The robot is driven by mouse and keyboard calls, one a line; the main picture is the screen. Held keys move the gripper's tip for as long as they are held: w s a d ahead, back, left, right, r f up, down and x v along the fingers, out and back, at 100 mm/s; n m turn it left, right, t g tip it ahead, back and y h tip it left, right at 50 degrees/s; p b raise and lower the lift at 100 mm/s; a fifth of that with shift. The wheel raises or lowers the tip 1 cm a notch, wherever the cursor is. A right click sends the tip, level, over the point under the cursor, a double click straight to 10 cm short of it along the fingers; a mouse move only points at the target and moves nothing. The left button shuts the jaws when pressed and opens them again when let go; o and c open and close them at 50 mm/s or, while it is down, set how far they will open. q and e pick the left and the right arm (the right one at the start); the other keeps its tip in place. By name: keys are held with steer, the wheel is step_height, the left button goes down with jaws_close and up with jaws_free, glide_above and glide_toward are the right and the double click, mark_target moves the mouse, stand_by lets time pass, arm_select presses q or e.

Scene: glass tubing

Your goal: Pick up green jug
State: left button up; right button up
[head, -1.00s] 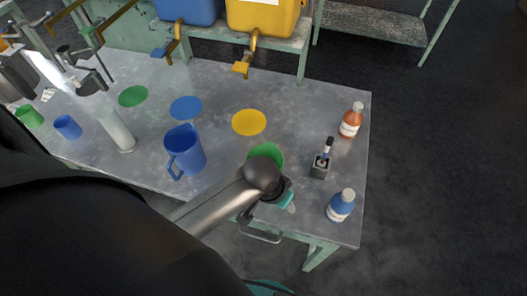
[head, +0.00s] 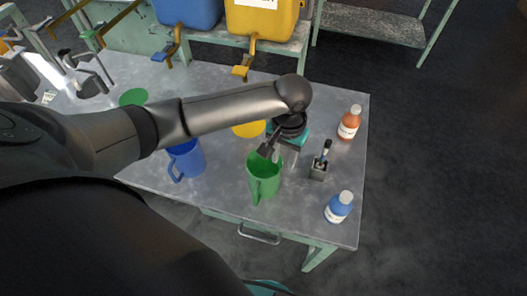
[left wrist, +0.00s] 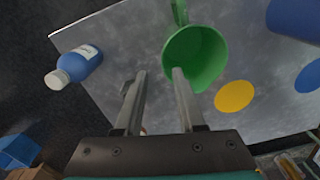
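The green jug (head: 272,181) stands upright on the grey table near its front edge, its handle toward the front. In the left wrist view the jug (left wrist: 208,62) opens toward the camera. My left gripper (head: 270,153) is at the jug's far rim in the head view. In the left wrist view its two fingers (left wrist: 159,72) are apart with nothing held between them. One fingertip overlaps the jug's rim and the other is outside the jug; I cannot tell whether they touch. My right gripper is not in view.
A blue jug (head: 187,161) stands left of the green one. Right are a small dark holder (head: 319,172), a blue bottle (head: 339,208) and an orange bottle (head: 349,123). A yellow disc (head: 247,130) is partly hidden by my arm. Blue and yellow tanks (head: 262,20) stand behind.

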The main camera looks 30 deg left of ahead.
mark_target(278, 179)
arm_select(q)
steer(key=f, duration=0.3)
steer(key=f+b, duration=0.1)
steer(key=f, duration=0.7)
steer(key=shift+s+a+b, duration=0.35)
steer(key=shift+a, duration=0.05)
steer(key=shift+r, duration=0.1)
jaws_close()
stand_by(0.7)
